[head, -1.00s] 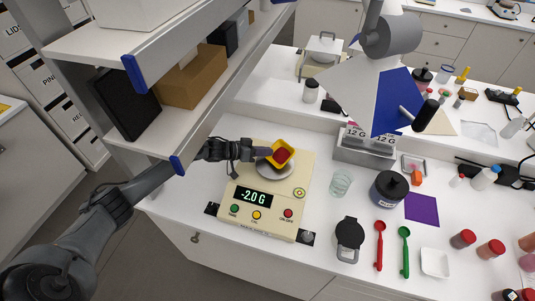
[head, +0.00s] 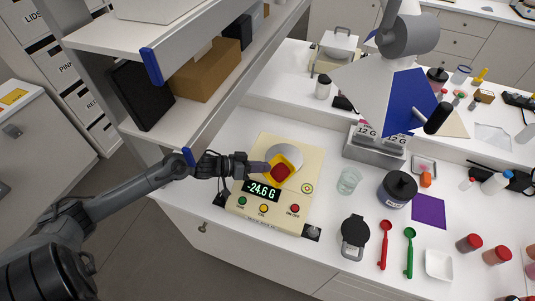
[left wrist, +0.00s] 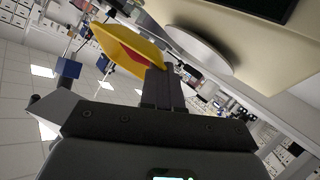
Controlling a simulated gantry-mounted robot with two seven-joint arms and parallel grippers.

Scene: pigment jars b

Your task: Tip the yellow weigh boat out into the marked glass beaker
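The yellow weigh boat (head: 291,161) holds red powder and is gripped at its edge by my left gripper (head: 264,168). It is over the front of the scale (head: 301,143), just in front of the round metal pan (head: 284,154). In the left wrist view the weigh boat (left wrist: 115,45) sits at the fingertips, with the pan (left wrist: 200,48) beside it and apart. The scale display reads -24.6 G. The glass beaker (head: 348,181) stands on the bench right of the scale, clear and seemingly empty; its marking is too small to read. My right gripper does not show.
Shelves (head: 195,110) overhang at left.

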